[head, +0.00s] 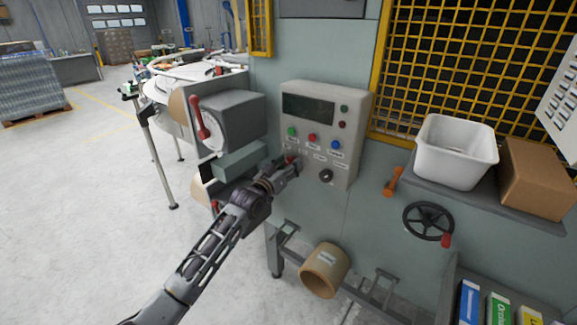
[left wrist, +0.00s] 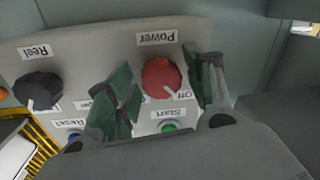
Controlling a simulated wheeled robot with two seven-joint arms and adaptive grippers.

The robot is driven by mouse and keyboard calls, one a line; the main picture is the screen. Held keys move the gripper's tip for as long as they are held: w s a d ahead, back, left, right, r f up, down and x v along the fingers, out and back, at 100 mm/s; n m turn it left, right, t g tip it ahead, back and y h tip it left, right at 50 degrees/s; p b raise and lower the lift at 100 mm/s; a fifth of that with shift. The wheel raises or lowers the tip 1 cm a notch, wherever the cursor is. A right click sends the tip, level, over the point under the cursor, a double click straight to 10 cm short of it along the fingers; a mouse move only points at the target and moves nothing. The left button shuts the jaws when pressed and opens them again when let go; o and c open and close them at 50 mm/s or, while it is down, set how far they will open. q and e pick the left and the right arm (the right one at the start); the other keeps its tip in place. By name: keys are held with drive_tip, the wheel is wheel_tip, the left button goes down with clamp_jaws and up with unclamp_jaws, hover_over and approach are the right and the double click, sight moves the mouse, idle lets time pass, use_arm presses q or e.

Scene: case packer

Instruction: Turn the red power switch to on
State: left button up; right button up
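In the head view the switch is mostly hidden by my gripper. My left gripper (head: 292,165) is at the panel's lower left. In the left wrist view its green-padded fingers (left wrist: 164,88) are spread on either side of the knob, with a visible gap on the left; whether the right finger touches it I cannot tell. My right gripper is not in view.
A black "Reel" knob (left wrist: 38,92) sits beside the switch. Green (head: 292,131), red (head: 312,137) and blue (head: 336,145) buttons are above it. A grey box with a red lever (head: 200,118) stands close left of the panel. A handwheel (head: 428,221) is lower right.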

use_arm(q)
drive_tip(key=c, duration=0.7)
drive_tip(key=shift+c, duration=0.2)
drive_tip(key=shift+m, duration=0.3)
drive_tip(key=m, duration=0.6)
drive_tip(key=m+h+b, duration=0.1)
drive_tip(key=m, duration=0.4)
drive_tip(key=shift+w+a+f+m, duration=0.1)
drive_tip(key=shift+a+m, duration=0.05)
drive_tip(key=shift+m, duration=0.25)
drive_tip(key=shift+m+h, duration=0.3)
drive_tip(key=shift+m, duration=1.9)
